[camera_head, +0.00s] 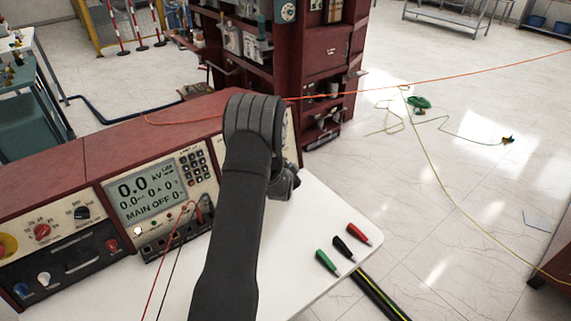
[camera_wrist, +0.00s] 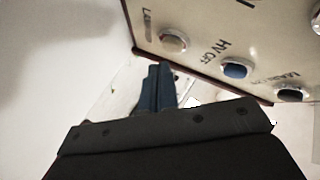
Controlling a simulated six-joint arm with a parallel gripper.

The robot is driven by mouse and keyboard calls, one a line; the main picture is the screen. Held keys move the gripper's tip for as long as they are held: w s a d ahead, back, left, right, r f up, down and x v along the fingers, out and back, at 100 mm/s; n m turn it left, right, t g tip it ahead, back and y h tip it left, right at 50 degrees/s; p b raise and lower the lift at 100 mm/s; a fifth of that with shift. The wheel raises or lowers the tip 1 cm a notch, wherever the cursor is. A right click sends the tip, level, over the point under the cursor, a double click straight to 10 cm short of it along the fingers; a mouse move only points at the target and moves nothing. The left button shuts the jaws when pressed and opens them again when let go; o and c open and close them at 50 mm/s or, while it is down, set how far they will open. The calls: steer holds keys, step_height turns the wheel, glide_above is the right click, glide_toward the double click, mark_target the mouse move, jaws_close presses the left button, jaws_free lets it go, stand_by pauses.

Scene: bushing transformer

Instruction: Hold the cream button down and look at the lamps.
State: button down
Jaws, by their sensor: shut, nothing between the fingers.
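In the wrist view, a cream button (camera_wrist: 172,41) in a metal ring sits on the cream panel (camera_wrist: 205,25), beside lettering that starts "LA". My gripper (camera_wrist: 158,84) is shut and empty. Its dark blue fingers lie just below the panel's lower edge in that picture, near the cream button; I see no contact with it. In the head view my arm covers most of the panel's right part, and the cream button and fingertips are hidden. Small indicators, one bright white (camera_head: 138,231), sit under the display (camera_head: 147,196), which reads 0.0 kV and MAIN OFF.
A blue button (camera_wrist: 236,69) marked HV OFF and a dark button (camera_wrist: 292,94) sit along the same panel. Red and black leads (camera_head: 176,260) hang from the console front. Green, black and red plugs (camera_head: 342,248) lie on the white tabletop (camera_head: 310,210), which is otherwise clear on the right.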

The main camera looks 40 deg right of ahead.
steer(key=shift+s+r, duration=0.2)
steer(key=shift+s, duration=0.6)
steer(key=shift+s+r, duration=0.2)
steer(key=shift+s, duration=0.65)
steer(key=shift+s+r, duration=0.2)
steer(key=shift+s, duration=0.6)
steer(key=shift+s+r, duration=0.25)
steer(key=shift+s, duration=0.7)
steer(key=shift+s+r, duration=0.2)
steer(key=shift+s, duration=0.7)
